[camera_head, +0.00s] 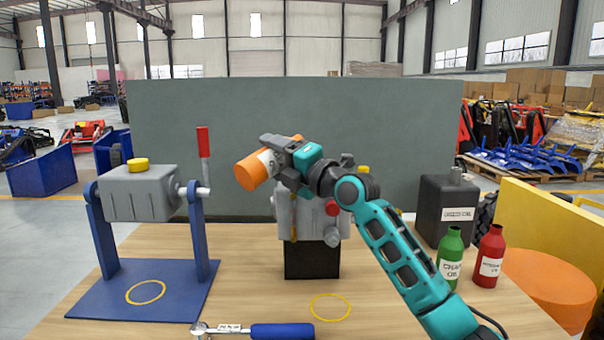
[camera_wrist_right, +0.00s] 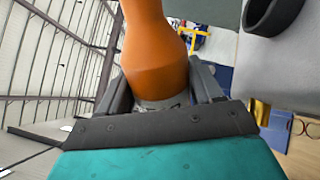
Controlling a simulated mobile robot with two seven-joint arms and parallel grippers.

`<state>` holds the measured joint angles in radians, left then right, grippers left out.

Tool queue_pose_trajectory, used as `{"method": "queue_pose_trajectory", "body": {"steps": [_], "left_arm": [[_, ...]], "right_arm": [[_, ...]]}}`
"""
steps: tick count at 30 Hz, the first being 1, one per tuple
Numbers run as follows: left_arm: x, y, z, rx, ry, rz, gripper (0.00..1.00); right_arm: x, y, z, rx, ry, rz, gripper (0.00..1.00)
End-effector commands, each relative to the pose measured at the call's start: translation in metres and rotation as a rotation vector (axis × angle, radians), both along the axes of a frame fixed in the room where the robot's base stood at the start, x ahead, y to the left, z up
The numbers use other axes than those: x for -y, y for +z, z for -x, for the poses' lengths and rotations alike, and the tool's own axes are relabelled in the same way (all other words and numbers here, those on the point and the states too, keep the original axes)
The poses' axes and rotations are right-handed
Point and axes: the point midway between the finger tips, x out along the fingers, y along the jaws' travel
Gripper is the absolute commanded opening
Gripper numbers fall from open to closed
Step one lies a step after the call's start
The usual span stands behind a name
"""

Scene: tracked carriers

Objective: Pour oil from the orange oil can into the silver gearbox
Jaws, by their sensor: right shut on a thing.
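The orange oil can (camera_head: 250,172) is in my right gripper (camera_head: 278,157), raised above the table and tilted well over. In the right wrist view the can (camera_wrist_right: 155,65) sits between the fingers, its pale label band partly covered. I cannot make out its spout. A grey, silvery gearbox (camera_head: 285,222) stands on a black block (camera_head: 312,262) behind and below my gripper, partly hidden by my arm. A second grey housing (camera_head: 140,195) with a yellow cap (camera_head: 138,165) hangs on a blue stand (camera_head: 100,240) at left. My left gripper is not in view.
A blue-handled ratchet tool (camera_head: 280,331) lies at the table's front edge. Green (camera_head: 451,258) and red (camera_head: 490,258) bottles and a dark canister (camera_head: 447,207) stand at right. A grey panel (camera_head: 390,120) closes off the back. A yellow ring (camera_head: 330,307) marks bare table.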

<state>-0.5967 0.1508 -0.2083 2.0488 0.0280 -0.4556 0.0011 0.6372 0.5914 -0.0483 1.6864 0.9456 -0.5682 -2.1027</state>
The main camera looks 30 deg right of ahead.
Motion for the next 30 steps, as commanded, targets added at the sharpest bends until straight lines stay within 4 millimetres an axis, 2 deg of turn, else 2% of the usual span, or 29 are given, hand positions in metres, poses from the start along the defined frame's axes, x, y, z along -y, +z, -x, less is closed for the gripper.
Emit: {"method": "queue_pose_trajectory", "body": {"steps": [30], "left_arm": [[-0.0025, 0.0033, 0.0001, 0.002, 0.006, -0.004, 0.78]], "right_arm": [[0.0002, 0.0031, 0.0003, -0.011, 0.0, -0.06, 0.24]]}}
